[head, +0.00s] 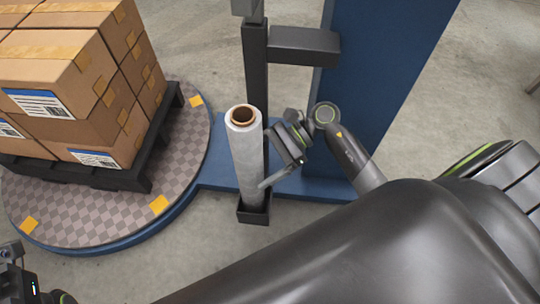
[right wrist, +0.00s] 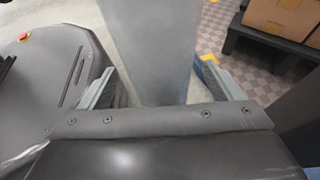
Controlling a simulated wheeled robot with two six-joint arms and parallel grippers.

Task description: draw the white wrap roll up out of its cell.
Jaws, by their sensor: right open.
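The white wrap roll (head: 246,160) stands upright in a black cell (head: 254,215) at the foot of a dark post; its brown core shows at the top. The cell hides the roll's lower end. My right gripper (head: 264,160) is at the roll's right side, about mid-height. In the right wrist view the roll (right wrist: 150,45) rises between the two spread fingers of the right gripper (right wrist: 158,75), with a gap visible at the right finger. My left gripper (head: 18,275) shows only partly at the lower left corner, and its fingers cannot be made out.
A dark post (head: 257,75) with a side arm (head: 304,45) stands right behind the roll. A blue column (head: 375,80) rises to the right. A round turntable (head: 185,150) with a black pallet (head: 80,172) of cardboard boxes (head: 70,95) is at left. Space above the roll looks clear.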

